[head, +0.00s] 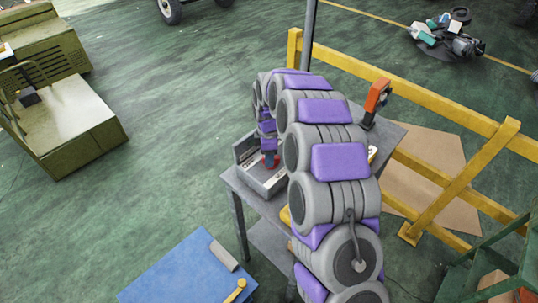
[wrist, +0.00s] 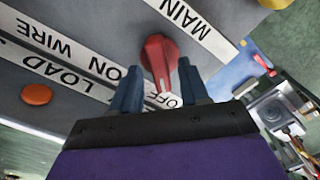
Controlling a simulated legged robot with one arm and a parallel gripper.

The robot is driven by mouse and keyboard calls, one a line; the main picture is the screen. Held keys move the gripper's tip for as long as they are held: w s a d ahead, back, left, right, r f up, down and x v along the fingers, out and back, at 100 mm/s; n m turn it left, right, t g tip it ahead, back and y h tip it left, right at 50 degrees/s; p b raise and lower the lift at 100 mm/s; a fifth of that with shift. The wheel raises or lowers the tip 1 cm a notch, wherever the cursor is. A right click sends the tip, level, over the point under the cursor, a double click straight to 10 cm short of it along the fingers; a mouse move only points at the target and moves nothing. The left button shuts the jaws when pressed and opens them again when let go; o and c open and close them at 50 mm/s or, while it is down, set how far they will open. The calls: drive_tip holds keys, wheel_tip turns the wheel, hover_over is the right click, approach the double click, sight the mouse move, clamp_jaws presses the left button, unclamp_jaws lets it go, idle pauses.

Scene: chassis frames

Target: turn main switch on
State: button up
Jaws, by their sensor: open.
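The main switch is a red rotary knob (wrist: 158,52) on a grey panel (wrist: 90,25) in the wrist view. A white label reading MAIN (wrist: 185,15) lies above it. The knob's pointed end with a white mark lies by the OFF label (wrist: 172,100), with ON on the strip to its left. My gripper (wrist: 158,68) is open, its two dark blue fingers on either side of the knob's lower end. I cannot tell whether they touch it. In the head view my gripper (head: 269,160) is at the control box (head: 258,180), partly hidden by my arm.
An orange button (wrist: 36,94) sits left of the knob, near the LOAD and WIRE labels. The box stands on a grey table (head: 240,188). A yellow railing (head: 440,103) runs behind.

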drive_tip(key=shift+d, duration=0.55)
drive_tip(key=c, duration=0.3)
drive_tip(key=shift+a+r, duration=0.1)
clamp_jaws()
